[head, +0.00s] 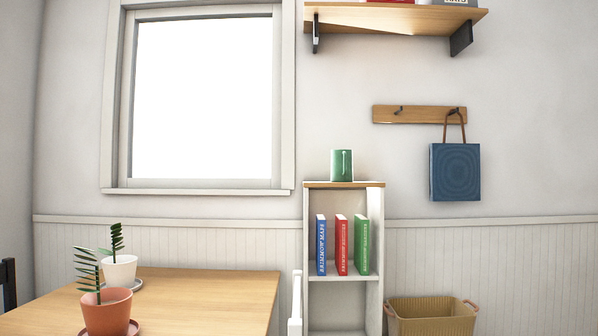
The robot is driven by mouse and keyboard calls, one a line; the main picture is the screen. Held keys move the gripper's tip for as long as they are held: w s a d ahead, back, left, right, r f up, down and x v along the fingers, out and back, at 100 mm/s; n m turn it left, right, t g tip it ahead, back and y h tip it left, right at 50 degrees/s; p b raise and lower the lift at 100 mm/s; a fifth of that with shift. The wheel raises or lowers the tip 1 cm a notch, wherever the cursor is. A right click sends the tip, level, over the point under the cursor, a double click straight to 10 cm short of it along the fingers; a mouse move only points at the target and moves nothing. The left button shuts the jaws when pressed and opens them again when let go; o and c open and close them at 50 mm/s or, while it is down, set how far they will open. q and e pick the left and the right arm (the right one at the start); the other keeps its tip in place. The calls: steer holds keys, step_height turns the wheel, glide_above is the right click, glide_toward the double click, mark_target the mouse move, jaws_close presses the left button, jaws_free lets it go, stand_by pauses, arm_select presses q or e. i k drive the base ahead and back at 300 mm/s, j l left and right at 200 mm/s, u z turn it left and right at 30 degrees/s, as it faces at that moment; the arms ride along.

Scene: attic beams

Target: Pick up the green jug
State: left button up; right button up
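The green jug (337,166) stands upright on the wooden top (320,184) of a narrow white bookcase (375,230), right of the window. A thin pale handle shows on the side facing me. Nothing touches or covers the jug. Neither of my grippers shows in the head view.
A wooden table (210,295) at the lower left holds a terracotta plant pot (107,312) and a white plant pot (119,272). Blue, red and green books stand in the bookcase. A wicker basket (432,318) is right of it. A blue bag (455,173) hangs from a wall rack (419,114), below a high shelf (390,19).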

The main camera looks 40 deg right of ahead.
mark_target(341, 159)
steer(key=l+u, duration=0.15)
steer(key=l, duration=0.3)
steer(key=k+l+u, duration=0.15)
steer(key=l, duration=0.3)
steer(key=l+u, duration=0.1)
steer(key=l, duration=0.3)
steer(key=k+l+u, duration=0.15)
steer(key=l, duration=0.3)
steer(key=k+l+u, duration=0.15)
steer(key=l, duration=0.25)
steer(key=l+u, duration=0.15)
steer(key=l, duration=0.25)
steer(key=k, duration=0.05)
